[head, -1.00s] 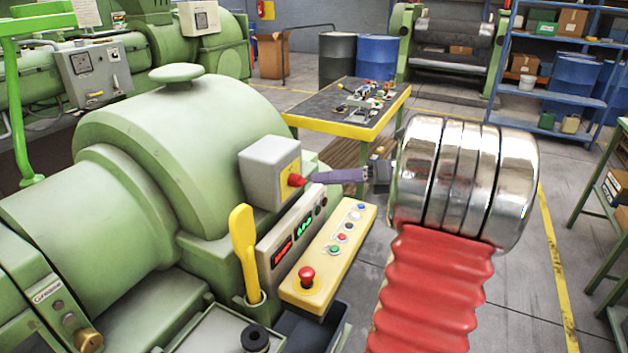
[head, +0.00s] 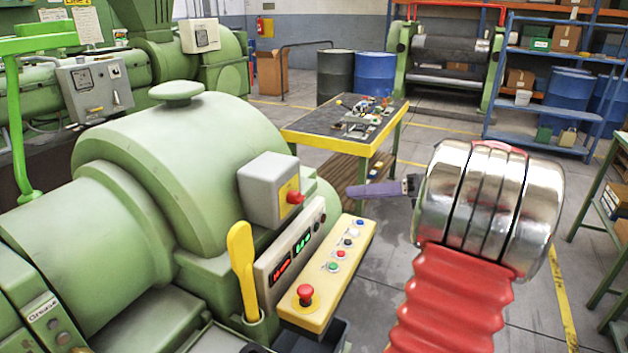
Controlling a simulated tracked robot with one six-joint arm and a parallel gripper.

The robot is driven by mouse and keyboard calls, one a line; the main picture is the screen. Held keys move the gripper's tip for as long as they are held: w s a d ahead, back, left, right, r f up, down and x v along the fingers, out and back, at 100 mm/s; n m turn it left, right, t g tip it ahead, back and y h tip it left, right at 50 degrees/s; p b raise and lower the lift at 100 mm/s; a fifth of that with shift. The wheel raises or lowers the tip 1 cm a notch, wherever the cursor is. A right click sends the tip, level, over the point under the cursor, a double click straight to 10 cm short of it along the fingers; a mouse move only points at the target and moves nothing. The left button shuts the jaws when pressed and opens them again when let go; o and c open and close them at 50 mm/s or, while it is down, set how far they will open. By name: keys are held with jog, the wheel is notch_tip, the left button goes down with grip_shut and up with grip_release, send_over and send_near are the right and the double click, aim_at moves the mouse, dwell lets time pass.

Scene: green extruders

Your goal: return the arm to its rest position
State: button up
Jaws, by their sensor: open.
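My arm, with red bellows and shiny metal rings, stands at the right in the head view. My gripper (head: 352,191) points left, seen from the side with its purple finger showing. It is open with nothing visible in it. Its tip is apart from the red button (head: 295,197) on the grey box (head: 268,188), which is to its left. The far finger is hidden behind the near one.
A green extruder (head: 170,160) fills the left. In front are a yellow button panel (head: 330,270) with a red stop button and a yellow lever (head: 242,265). A yellow-edged table (head: 330,139) with small parts stands behind my gripper. Blue shelves (head: 545,110) stand back right.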

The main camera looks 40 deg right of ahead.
dwell(0.3)
notch_tip(320, 180, down, 9)
jog(key=s+n+g+h, duration=0.2)
jog(key=n+g, duration=0.1)
jog(key=n, duration=0.3)
jog(key=s+a+f+n+g+h, duration=0.15)
jog(key=a+f+n+g, duration=0.35)
jog(key=a+n, duration=0.55)
jog(key=s+a+r+n+h, duration=0.1)
jog(key=a+r+n+h, duration=0.1)
jog(key=a+n, duration=0.8)
jog(key=a+r+n+h, duration=0.2)
jog(key=a+n, duration=0.8)
jog(key=a, duration=0.9)
jog(key=shift+s+r+t+h, duration=0.3)
jog(key=shift+s+r+h, duration=0.1)
jog(key=shift+r, duration=0.35)
